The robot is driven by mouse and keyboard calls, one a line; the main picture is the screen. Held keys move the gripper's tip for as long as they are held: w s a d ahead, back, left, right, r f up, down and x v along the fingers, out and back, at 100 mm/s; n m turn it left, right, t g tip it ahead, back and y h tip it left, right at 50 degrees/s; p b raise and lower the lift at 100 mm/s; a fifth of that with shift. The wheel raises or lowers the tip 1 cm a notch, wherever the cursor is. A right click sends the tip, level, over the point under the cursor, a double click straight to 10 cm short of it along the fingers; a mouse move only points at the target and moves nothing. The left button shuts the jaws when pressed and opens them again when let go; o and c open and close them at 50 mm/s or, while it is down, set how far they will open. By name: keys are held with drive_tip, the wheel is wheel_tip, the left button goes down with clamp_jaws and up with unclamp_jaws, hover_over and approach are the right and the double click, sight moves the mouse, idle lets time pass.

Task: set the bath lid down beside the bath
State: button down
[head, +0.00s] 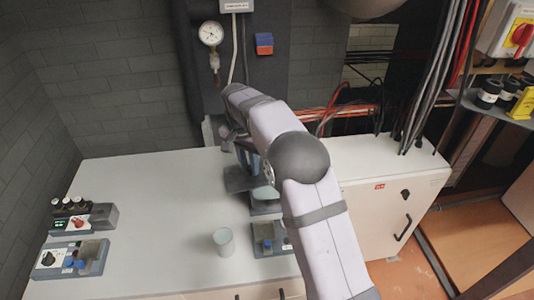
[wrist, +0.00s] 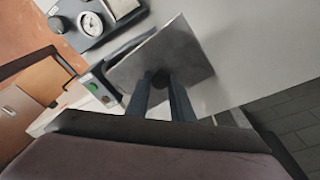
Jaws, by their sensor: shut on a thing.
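My gripper (wrist: 164,88) is shut on the knob of the bath lid (wrist: 180,52), a flat grey square plate. In the head view, the lid (head: 238,180) shows as a dark plate above the white worktop, left of my arm. The bath (head: 265,207) is mostly hidden behind my arm in the head view. In the wrist view, a grey housing with a green button (wrist: 93,87), apparently part of the bath, shows past the lid's left edge. I cannot tell whether the lid touches anything below.
A pale cup (head: 223,241) stands on the white worktop (head: 150,200). A grey unit (head: 265,238) with a gauge (wrist: 90,24) is near the bath. Control boxes (head: 75,258) stand at far left. The worktop between them and the lid is clear.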

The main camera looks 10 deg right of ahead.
drive_tip(key=s+a+f+n+p, duration=0.1)
drive_tip(key=s+a+f, duration=0.1)
drive_tip(key=a+f, duration=0.2)
drive_tip(key=s+a+f+n+p, duration=0.1)
drive_tip(key=s+a+f+n, duration=0.1)
drive_tip(key=a, duration=0.7)
drive_tip(key=shift+s+a+f+y, duration=0.3)
drive_tip(key=shift+a+f, duration=0.05)
drive_tip(key=shift+f, duration=0.5)
drive_tip(key=shift+f, duration=0.1)
drive_tip(key=shift+f+b, duration=1.25)
drive_tip(key=shift+f, duration=0.35)
drive_tip(key=shift+f+b, duration=0.75)
drive_tip(key=shift+f, duration=0.45)
drive_tip(key=c, duration=1.5)
unclamp_jaws()
drive_tip(key=shift+o, duration=0.2)
wheel_tip(320, 180, up, 7)
drive_tip(key=s+b, duration=0.1)
drive_tip(key=b, duration=0.1)
drive_tip(key=shift+a+r, duration=0.15)
drive_tip(key=shift+r, duration=0.05)
